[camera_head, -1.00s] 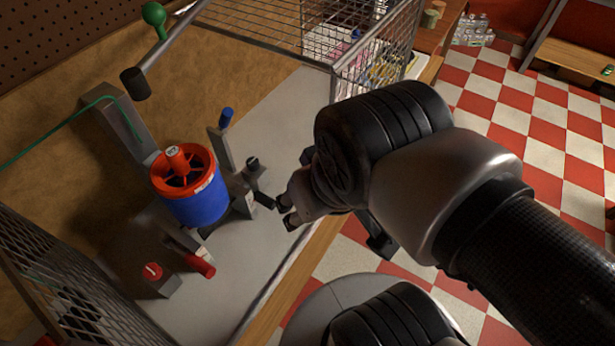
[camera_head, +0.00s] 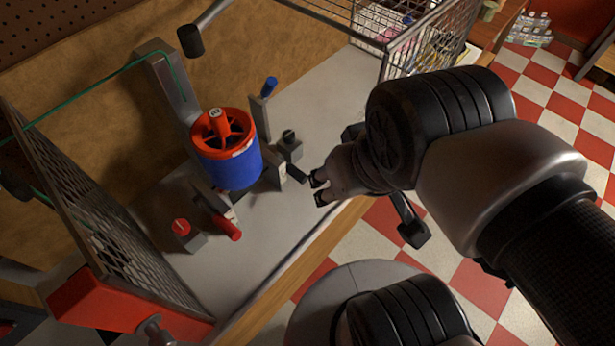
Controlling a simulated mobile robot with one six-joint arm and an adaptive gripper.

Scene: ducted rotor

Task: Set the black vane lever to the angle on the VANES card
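A ducted rotor with an orange-red rim and blue body (camera_head: 232,165) stands on the grey bench plate. A short lever with a black grip (camera_head: 297,173) sticks out at its lower right and looks like the black vane lever. My gripper (camera_head: 318,190) is just right of that grip, with its two fingertips apart and nothing between them. Contact with the grip cannot be made out. A small pale label shows near the lever's base, but its writing is too small to read. I cannot identify the VANES card or read an angle.
A blue-tipped lever (camera_head: 270,87), a black knob (camera_head: 288,136), a red-handled lever (camera_head: 228,228) and a red knob (camera_head: 181,227) surround the rotor. A black-ended bar (camera_head: 190,40) is behind. Mesh panels (camera_head: 110,240) stand at left and back right. The plate's front is clear.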

